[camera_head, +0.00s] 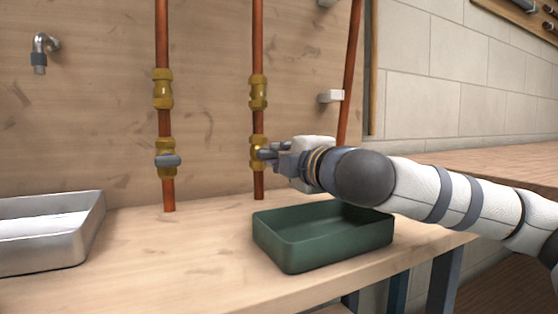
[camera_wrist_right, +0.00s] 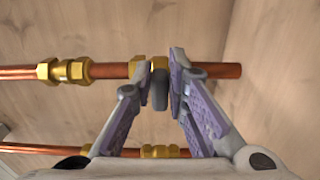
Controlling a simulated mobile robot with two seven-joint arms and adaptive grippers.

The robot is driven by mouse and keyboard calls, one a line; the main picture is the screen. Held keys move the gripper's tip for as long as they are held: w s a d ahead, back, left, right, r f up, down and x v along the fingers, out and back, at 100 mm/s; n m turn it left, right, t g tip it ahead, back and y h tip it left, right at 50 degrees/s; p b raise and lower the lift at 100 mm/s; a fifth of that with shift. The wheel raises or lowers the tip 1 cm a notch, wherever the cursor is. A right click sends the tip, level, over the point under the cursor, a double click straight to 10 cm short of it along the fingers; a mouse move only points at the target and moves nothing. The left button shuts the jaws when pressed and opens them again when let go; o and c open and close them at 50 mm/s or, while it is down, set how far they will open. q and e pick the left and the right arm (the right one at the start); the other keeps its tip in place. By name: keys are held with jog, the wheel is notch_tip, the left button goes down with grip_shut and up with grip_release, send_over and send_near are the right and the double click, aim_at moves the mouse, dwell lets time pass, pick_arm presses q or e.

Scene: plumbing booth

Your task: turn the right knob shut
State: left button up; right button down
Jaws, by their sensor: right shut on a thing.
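The right knob is a grey handle (camera_wrist_right: 159,92) on the brass valve (camera_head: 257,150) low on the middle copper pipe. In the head view my fingers mostly cover it. My right gripper (camera_head: 268,153) reaches in from the right at the valve. In the right wrist view the fingers of this gripper (camera_wrist_right: 159,84) stand on either side of the knob and are shut on it. There the knob appears to lie crosswise to the pipe (camera_wrist_right: 110,71). The left gripper is not in view.
The left pipe has a similar valve with a grey knob (camera_head: 168,160) lying crosswise. A green tray (camera_head: 290,255) stands on the bench below my right arm. A metal tray (camera_head: 75,255) stands at left, under a small tap (camera_head: 40,55). Bench between the trays is clear.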

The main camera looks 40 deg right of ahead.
jog(key=shift+r, duration=0.1)
dwell(0.3)
jog(key=c, duration=1.7)
grip_release()
jog(key=shift+o, duration=0.6)
jog(key=v, duration=0.7)
jog(key=shift+s+a, duration=0.1)
jog(key=shift+s, duration=0.15)
